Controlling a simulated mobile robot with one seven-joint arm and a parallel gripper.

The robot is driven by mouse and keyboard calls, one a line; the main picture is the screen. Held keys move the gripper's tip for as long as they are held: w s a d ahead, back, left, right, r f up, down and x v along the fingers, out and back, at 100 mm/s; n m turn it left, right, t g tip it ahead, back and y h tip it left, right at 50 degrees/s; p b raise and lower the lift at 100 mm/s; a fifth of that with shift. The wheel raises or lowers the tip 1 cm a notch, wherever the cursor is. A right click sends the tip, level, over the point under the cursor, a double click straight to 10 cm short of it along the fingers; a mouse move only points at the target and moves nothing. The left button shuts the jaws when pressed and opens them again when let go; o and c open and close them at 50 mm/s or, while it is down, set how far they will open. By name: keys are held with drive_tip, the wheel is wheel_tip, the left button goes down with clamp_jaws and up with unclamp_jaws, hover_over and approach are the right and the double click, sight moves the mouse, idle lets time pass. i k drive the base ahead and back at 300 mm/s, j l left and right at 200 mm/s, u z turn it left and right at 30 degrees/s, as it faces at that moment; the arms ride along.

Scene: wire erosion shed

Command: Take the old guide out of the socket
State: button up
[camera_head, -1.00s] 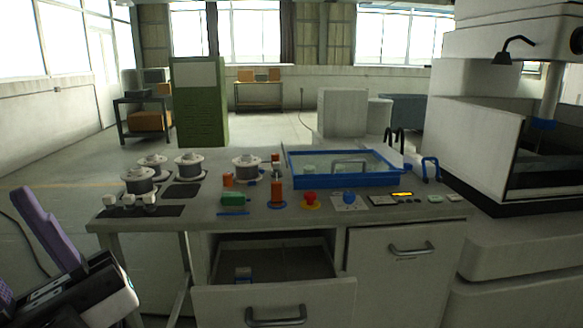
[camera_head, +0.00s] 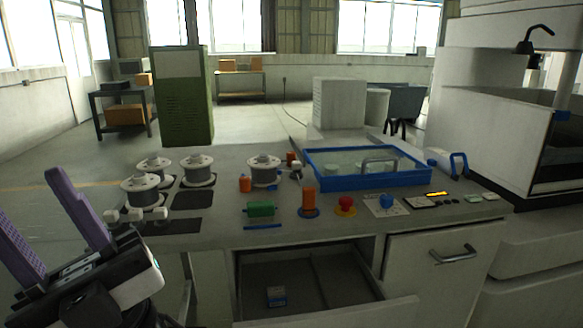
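My gripper (camera_head: 32,198) is at the left edge of the view, with its two purple fingers pointing up. The fingers stand apart with nothing between them, and it is left of the bench, clear of the things on it. An orange cylinder (camera_head: 309,197) stands upright in a dark blue ring (camera_head: 309,213) near the front of the grey bench (camera_head: 225,232). It looks like a guide in a socket, but I cannot tell for certain. Other orange pieces (camera_head: 245,184) stand further left and behind. A small white-ended part (camera_head: 297,172) stands just behind the ringed cylinder.
Wire spools (camera_head: 198,170) stand at the bench's left. A blue-rimmed tray (camera_head: 325,183) with a clear lid lies at the back right. A red button (camera_head: 346,204), a blue knob (camera_head: 387,200) and a green block (camera_head: 261,209) line the front. An open drawer (camera_head: 330,312) juts out, holding a small box (camera_head: 276,296).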

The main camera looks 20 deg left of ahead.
sight(296, 165)
drive_tip(key=i+j, duration=0.1)
drive_tip(key=j, duration=0.65)
drive_tip(key=i+j, duration=0.1)
drive_tip(key=j, duration=0.7)
drive_tip(key=i+l, duration=0.15)
drive_tip(key=i, duration=0.35)
drive_tip(key=i+l, duration=0.2)
drive_tip(key=i, duration=0.25)
drive_tip(key=z, duration=0.05)
